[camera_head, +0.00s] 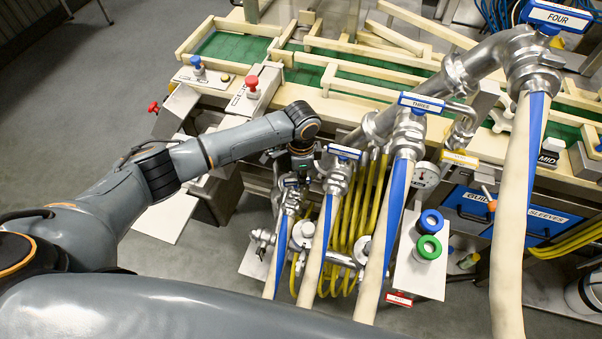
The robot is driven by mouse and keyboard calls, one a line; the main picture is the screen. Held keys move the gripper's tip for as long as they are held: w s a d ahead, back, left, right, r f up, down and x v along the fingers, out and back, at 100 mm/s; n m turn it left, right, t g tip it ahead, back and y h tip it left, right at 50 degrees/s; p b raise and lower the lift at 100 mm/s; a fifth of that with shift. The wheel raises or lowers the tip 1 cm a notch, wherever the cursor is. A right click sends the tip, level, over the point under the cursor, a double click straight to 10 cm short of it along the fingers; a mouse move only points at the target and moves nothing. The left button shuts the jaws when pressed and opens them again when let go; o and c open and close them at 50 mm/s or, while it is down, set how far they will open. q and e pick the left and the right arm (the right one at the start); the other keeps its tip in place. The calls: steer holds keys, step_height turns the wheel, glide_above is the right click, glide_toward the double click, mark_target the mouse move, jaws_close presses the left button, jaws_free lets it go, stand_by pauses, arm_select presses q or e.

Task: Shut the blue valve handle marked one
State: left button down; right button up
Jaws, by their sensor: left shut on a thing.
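My left arm reaches in from the left, and its gripper (301,168) points down at the leftmost valve (290,196) of the row. The gripper is shut on that valve's handle, which is mostly hidden under the fingers; only a small part shows. I cannot read its mark or tell its angle. To its right stand further valves with blue handles: one with an unreadable label (344,152), one marked three (422,103) and one marked four (557,16). My right gripper is not in view.
Beige hoses with blue stripes (376,262) hang below the valves, with yellow hoses (352,215) behind them. A conveyor with green belt (235,47) and pale rails lies behind. Open grey floor lies at left.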

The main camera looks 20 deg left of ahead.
arm_select(q)
steer(key=c, duration=1.4)
jaws_free()
step_height(320, 180, up, 12)
